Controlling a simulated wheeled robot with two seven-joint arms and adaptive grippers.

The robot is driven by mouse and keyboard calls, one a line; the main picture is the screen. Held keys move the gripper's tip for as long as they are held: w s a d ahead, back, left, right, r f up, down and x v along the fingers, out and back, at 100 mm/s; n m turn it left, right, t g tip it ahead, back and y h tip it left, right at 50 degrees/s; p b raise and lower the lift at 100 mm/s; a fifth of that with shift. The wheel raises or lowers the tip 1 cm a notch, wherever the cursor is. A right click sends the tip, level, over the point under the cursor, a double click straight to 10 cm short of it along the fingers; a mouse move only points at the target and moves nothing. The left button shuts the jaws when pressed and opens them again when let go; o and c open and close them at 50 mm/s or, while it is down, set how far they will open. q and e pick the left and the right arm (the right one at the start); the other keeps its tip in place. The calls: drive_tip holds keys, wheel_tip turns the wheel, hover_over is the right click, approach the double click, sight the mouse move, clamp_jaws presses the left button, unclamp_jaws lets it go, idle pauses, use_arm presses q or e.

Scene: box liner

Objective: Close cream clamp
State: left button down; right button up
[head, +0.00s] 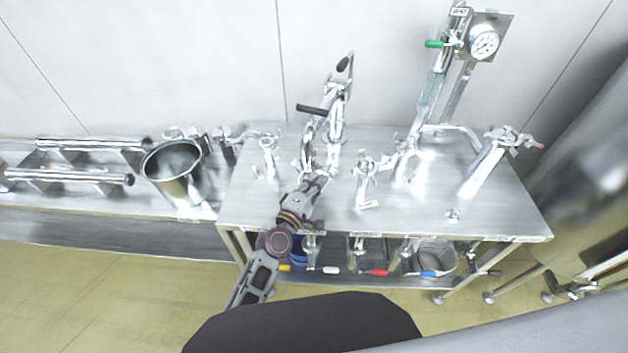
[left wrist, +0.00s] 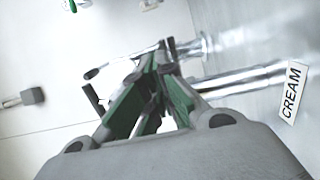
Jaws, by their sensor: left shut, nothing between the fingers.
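A white label reading CREAM (left wrist: 291,92) stands at the right of the left wrist view. A steel pipe (left wrist: 245,78) runs from beside it toward my fingers. Metal clamp parts (left wrist: 105,71) show just beyond the fingertips and are partly hidden by them, so I cannot tell whether the clamp is open or shut. My left gripper (left wrist: 157,72) has its green-padded fingers together and empty, close to these parts; touching is unclear. In the head view my left gripper (head: 320,181) is over the steel table, in front of a tall steel pipe fitting (head: 338,115). My right gripper is not in view.
The steel table (head: 290,212) carries several other pipe fittings, including one (head: 365,180) right of my gripper and one (head: 268,158) to its left. A gauge (head: 485,42) stands at the back right. A steel pot (head: 173,170) is on the left bench.

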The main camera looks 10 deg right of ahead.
use_arm(q)
drive_tip(key=v, duration=1.1)
drive_tip(key=shift+a+f, duration=0.2)
drive_tip(key=shift+a, duration=0.4)
drive_tip(key=shift+s, duration=0.1)
